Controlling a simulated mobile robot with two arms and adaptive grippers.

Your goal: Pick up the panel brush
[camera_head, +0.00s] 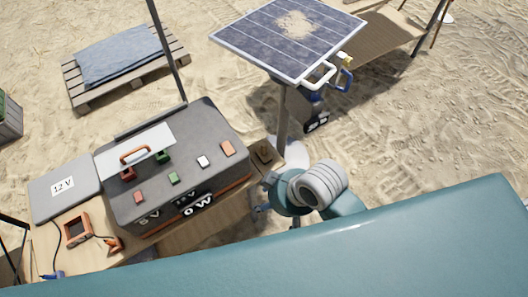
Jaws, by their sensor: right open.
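I cannot pick out the panel brush for certain. A small dark brown block (265,153) lies at the right end of the wooden table, beside the grey case; I cannot tell whether it is the brush. My right gripper (264,196) is open, just below and to the right of that table end, apart from the block. My wrist partly hides its fingers. The solar panel (250,45) stands tilted on a post at the top, with a patch of sand (295,24) on it.
A grey case (215,130) with coloured blocks fills much of the table (75,205). Sand lies open at right.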

